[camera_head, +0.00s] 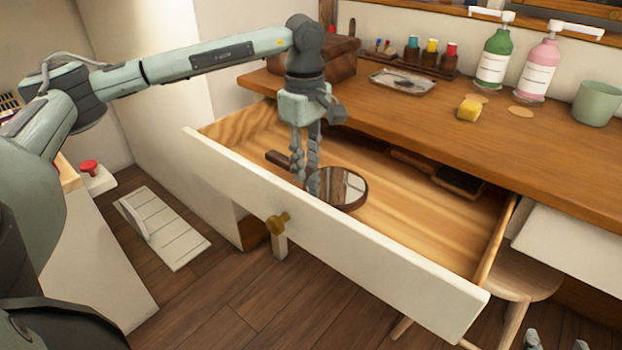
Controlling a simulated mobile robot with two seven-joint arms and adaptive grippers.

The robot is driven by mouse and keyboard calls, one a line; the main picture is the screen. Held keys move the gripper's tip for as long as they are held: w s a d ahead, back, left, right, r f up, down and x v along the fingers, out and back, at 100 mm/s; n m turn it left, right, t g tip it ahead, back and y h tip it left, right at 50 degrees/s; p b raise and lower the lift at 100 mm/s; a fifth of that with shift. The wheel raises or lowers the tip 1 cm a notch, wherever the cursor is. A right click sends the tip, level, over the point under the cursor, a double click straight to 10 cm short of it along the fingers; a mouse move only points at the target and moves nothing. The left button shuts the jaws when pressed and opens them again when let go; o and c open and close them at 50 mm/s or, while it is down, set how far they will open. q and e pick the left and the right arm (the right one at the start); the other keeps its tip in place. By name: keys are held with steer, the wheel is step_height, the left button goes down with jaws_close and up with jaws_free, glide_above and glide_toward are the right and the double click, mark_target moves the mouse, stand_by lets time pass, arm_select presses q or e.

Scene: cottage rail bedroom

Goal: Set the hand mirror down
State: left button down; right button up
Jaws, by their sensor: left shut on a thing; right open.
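The hand mirror (342,188), with a round glass and a dark brown rim and handle, is inside the open drawer (330,248), near its front panel. My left gripper (306,178) reaches down into the drawer and is shut on the mirror between the handle's end and the round head. The fingers hide part of the handle. Whether the mirror touches the drawer floor is hard to tell. My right gripper (547,341) shows only its fingertips at the bottom right edge; it is open and away from the drawer.
Dark flat items (458,182) lie at the drawer's back under the desk top (400,110). On the desk stand a green bottle (496,58), a pink bottle (540,70), a cup (596,102), a yellow block (469,109) and a tray (403,81). The drawer's right floor is clear.

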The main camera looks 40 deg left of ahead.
mark_target(306, 179)
arm_select(q)
step_height(306, 179, down, 3)
steer(key=shift+f, duration=0.45)
arm_select(e)
steer(key=shift+w+a+r+t, duration=0.2)
steer(key=shift+a+r+t, duration=0.1)
steer(key=shift+a+r, duration=0.35)
steer(key=shift+d+r, duration=0.1)
steer(key=shift+r, duration=0.05)
arm_select(q)
steer(key=shift+f+b, duration=0.1)
steer(key=shift+b, duration=0.2)
steer(key=c, duration=1.3)
jaws_free()
steer(key=shift+c, duration=0.2)
arm_select(e)
steer(key=shift+a+r+y, duration=0.25)
steer(key=shift+r+y, duration=0.05)
steer(key=shift+y, duration=0.1)
steer(key=shift+d, duration=0.1)
arm_select(q)
step_height(306, 179, up, 12)
steer(key=shift+r+p, duration=0.15)
steer(key=shift+p, duration=0.5)
arm_select(e)
steer(key=s+d+f+g+h, duration=0.2)
steer(key=d+f, duration=0.2)
steer(key=f, duration=0.1)
steer(key=shift+f+g, duration=0.15)
steer(key=shift+g, duration=0.25)
